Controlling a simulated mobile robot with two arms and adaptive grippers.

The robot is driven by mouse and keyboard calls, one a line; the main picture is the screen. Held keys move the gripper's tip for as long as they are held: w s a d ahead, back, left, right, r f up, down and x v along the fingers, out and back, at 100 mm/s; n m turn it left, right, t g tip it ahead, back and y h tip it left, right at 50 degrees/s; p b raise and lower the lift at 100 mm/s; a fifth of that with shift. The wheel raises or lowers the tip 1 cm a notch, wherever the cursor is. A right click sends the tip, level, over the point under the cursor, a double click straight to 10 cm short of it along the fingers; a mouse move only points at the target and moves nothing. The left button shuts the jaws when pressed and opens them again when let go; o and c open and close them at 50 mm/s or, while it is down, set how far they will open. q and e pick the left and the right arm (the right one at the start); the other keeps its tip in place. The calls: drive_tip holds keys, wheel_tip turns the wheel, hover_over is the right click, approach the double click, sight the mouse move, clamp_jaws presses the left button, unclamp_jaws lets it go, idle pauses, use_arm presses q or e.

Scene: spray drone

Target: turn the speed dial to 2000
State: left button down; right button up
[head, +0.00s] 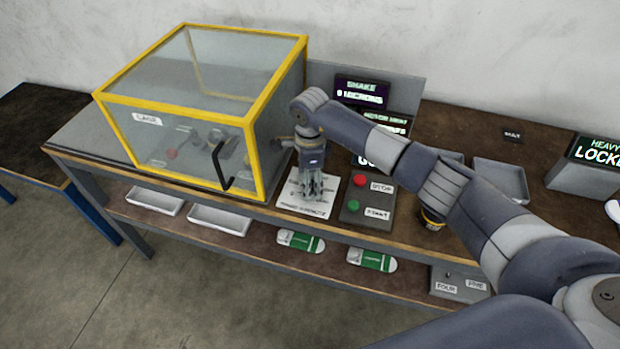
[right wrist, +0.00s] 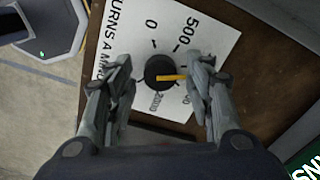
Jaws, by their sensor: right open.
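The speed dial (right wrist: 160,66) is a round black knob with a yellow pointer, on a white printed plate (right wrist: 205,32). The plate also shows in the head view (head: 290,205), where my gripper covers the dial. In the right wrist view the pointer points right, toward a number partly hidden by a finger. The marks 0 and 500 read above the dial and 2000 below it. My right gripper (right wrist: 160,76) is open, pointing down, with one finger on each side of the dial and visible gaps between. It also shows in the head view (head: 313,190). My left gripper is out of view.
A yellow-framed clear cage (head: 200,90) stands left of the plate. A control box with red STOP (head: 360,181) and green START (head: 353,206) buttons sits just right. Display screens (head: 362,92) stand behind. Empty trays (head: 500,178) lie farther right on the bench.

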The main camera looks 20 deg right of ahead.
drive_tip(key=shift+c, duration=0.5)
drive_tip(key=c, duration=1)
drive_tip(key=shift+o, duration=0.2)
drive_tip(key=shift+f+m+b, duration=0.1)
drive_tip(key=shift+m+b, duration=0.4)
drive_tip(key=shift+m, duration=0.3)
drive_tip(key=shift+m+b, duration=0.55)
drive_tip(key=shift+m, duration=0.65)
drive_tip(key=m+b, duration=0.1)
drive_tip(key=m, duration=0.3)
drive_tip(key=shift+b, duration=0.3)
drive_tip(key=m+b, duration=0.1)
drive_tip(key=m, duration=0.4)
drive_tip(key=shift+m, duration=0.4)
use_arm(q)
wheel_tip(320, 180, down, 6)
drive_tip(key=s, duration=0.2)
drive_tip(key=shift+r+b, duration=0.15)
drive_tip(key=shift+b, duration=0.25)
use_arm(e)
drive_tip(key=m, duration=0.5)
drive_tip(key=shift+m, duration=0.4)
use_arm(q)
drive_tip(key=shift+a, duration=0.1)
